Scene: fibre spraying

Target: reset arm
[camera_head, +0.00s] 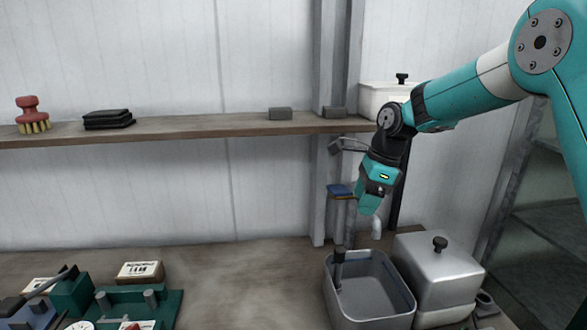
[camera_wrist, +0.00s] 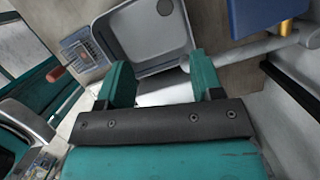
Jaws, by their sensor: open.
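My teal arm (camera_head: 470,98) comes in from the upper right and bends down at the wrist. My gripper (camera_head: 368,205) hangs above the back of a grey metal basin (camera_head: 405,300), apart from it. In the wrist view my gripper (camera_wrist: 158,76) shows two teal fingers spread apart with nothing held between them. The basin (camera_wrist: 145,45) lies beyond the fingertips there. A blue-topped part (camera_head: 341,190) stands close to the left of my gripper and also shows in the wrist view (camera_wrist: 265,14); I cannot tell whether they touch.
A lidded metal box (camera_head: 440,262) stands right of the basin. A wooden shelf (camera_head: 200,128) holds a brush (camera_head: 31,115), a black stack (camera_head: 108,119) and a white lidded container (camera_head: 390,97). Green fixtures (camera_head: 130,306) crowd the bench's left front. The bench middle (camera_head: 240,275) is clear.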

